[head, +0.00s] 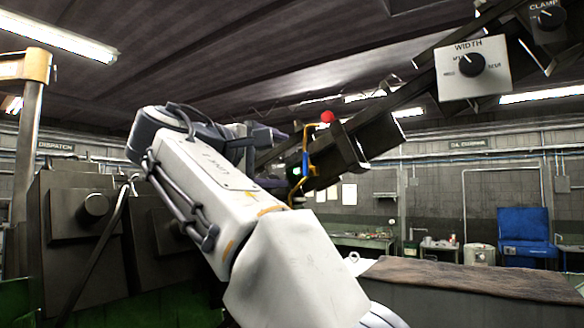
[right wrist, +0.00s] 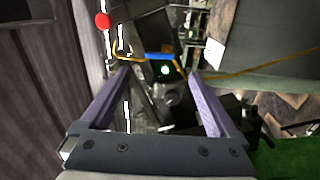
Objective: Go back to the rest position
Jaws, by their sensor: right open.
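My right arm reaches up from the bottom centre of the head view. Its gripper (head: 282,158) is open, with its fingers pointing right toward a bent yellow rod (head: 309,140) and a dark machine block. In the right wrist view the two fingers of the gripper (right wrist: 159,72) stand wide apart with nothing held between them. A blue sleeve (right wrist: 158,56) on the yellow rod and a lit green lamp (right wrist: 166,71) show beyond the fingertips. Contact with the rod cannot be told. My left gripper is not in view.
A red ball (head: 327,116) sits near the rod's top. A WIDTH dial panel (head: 475,80) and a CLAMP dial (head: 548,17) hang at upper right. Dark machine housings (head: 75,235) stand at left. A covered bench (head: 470,279) and a blue cabinet (head: 526,232) are at right.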

